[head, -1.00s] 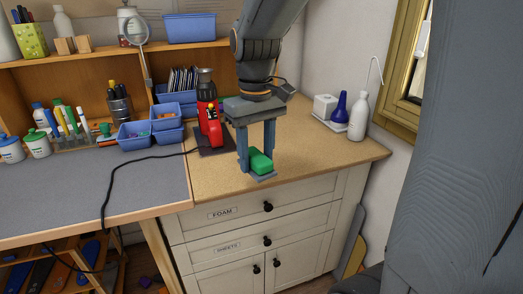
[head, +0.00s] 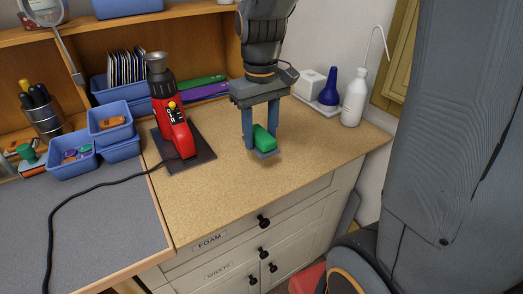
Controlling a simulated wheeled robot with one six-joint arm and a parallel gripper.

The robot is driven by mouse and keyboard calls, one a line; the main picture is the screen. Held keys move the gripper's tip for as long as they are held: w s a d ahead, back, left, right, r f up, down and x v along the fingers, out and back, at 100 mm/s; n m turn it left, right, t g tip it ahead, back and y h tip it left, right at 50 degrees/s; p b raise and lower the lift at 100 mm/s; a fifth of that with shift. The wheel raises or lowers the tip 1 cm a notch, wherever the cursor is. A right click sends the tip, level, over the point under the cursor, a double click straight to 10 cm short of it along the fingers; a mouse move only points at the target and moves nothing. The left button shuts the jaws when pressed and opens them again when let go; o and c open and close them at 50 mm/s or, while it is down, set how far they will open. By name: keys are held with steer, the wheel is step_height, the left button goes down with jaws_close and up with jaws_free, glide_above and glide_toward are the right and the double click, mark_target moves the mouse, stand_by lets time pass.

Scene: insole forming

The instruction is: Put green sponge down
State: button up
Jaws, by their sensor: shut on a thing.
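The green sponge (head: 264,138) is a small green block with a grey part at its lower edge. My gripper (head: 262,140) points down and is shut on the green sponge, with one finger on each side of it. The sponge is over the wooden cabinet top (head: 225,200). I cannot tell for sure whether its underside touches the top or hangs just above it.
A red tool (head: 172,120) stands on a dark plate left of my gripper, its black cord running left. Blue bins (head: 110,125) stand further left. A white bottle (head: 354,95) and a blue bulb (head: 329,87) stand at the back right. The cabinet top's front is clear.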

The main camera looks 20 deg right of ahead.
mark_target(261, 163)
steer(key=shift+d+f, duration=0.1)
steer(key=shift+f, duration=2.7)
steer(key=o, duration=1.1)
steer(key=shift+f, duration=0.1)
step_height(261, 163, up, 12)
steer(key=shift+r+b, duration=0.15)
steer(key=shift+b, duration=0.25)
steer(key=shift+s, duration=0.1)
